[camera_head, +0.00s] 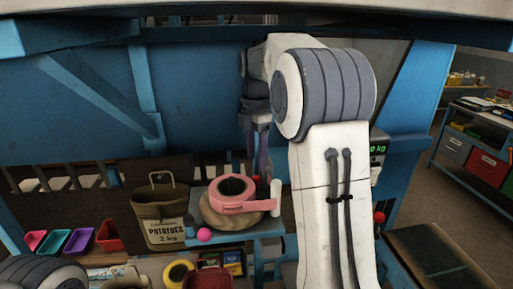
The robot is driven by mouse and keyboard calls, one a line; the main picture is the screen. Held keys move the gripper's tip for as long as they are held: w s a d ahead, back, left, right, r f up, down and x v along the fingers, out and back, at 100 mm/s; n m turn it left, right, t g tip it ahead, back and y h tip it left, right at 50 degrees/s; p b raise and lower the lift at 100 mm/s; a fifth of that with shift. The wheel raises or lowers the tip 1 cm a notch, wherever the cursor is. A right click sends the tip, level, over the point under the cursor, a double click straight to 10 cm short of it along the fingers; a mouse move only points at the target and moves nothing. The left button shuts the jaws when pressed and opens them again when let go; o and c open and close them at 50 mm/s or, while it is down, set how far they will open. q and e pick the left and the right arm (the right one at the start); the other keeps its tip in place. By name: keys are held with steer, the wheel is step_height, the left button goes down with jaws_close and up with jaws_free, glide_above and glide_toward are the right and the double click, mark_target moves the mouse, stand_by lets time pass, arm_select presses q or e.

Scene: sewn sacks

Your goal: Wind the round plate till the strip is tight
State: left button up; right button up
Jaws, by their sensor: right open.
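A pink ring-shaped piece with a dark centre (232,186) sits on a tan round piece (218,217) on a blue stand. A pink strip (250,206) with small dark lettering runs from the ring to the right, towards a white upright post (276,196). I cannot tell how taut the strip is, or which round piece is the plate. My right gripper (262,170) points down just behind the ring's right side, open, with its tips partly hidden. I cannot tell whether it touches anything. My left gripper is out of view; only part of my left arm shows at the lower left.
A brown sack marked POTATOES 2 kg (162,212) stands left of the stand. A pink ball (204,235) is at the stand's front. Coloured trays (80,240) lie far left. A yellow roll (178,273) and dark red container (208,279) are in front. My right arm hides the middle right.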

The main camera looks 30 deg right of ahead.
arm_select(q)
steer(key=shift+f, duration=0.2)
arm_select(e)
steer(key=shift+r, duration=2.05)
